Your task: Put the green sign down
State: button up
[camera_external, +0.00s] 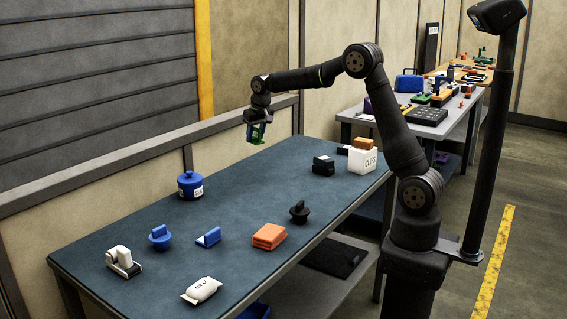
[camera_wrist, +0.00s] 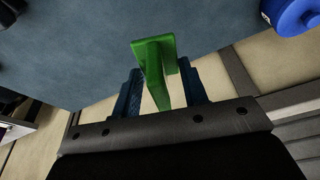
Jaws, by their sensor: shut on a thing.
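The green sign (camera_wrist: 153,62) is in my gripper (camera_wrist: 167,84). In the wrist view it sits between the two dark blue fingers, its far end sticking out beyond the tips. In the external view my gripper (camera_external: 256,131) hangs pointing down above the far edge of the blue-grey table (camera_external: 225,215). The green sign (camera_external: 258,133) shows there as a small green shape at the fingers, held in the air and apart from the tabletop. Part of it is hidden by the fingers.
A blue jar (camera_external: 190,187) stands left of my gripper. A black box (camera_external: 323,166) and a white clips box (camera_external: 362,160) stand at the right end. An orange block (camera_external: 269,237), black knob (camera_external: 299,212) and blue sign (camera_external: 208,237) lie nearer the front. The table's far middle is clear.

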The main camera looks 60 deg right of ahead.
jog(key=a+n, duration=0.3)
jog(key=a, duration=1.2)
jog(key=n+y, duration=0.2)
jog(key=n, duration=0.4)
send_over(164, 269)
jog(key=d, duration=0.1)
jog(key=f, duration=1.1)
jog(key=shift+s+f, duration=0.35)
jog(key=shift+s+a+f, duration=0.15)
jog(key=shift+a+f, duration=0.15)
jog(key=shift+f, duration=1.9)
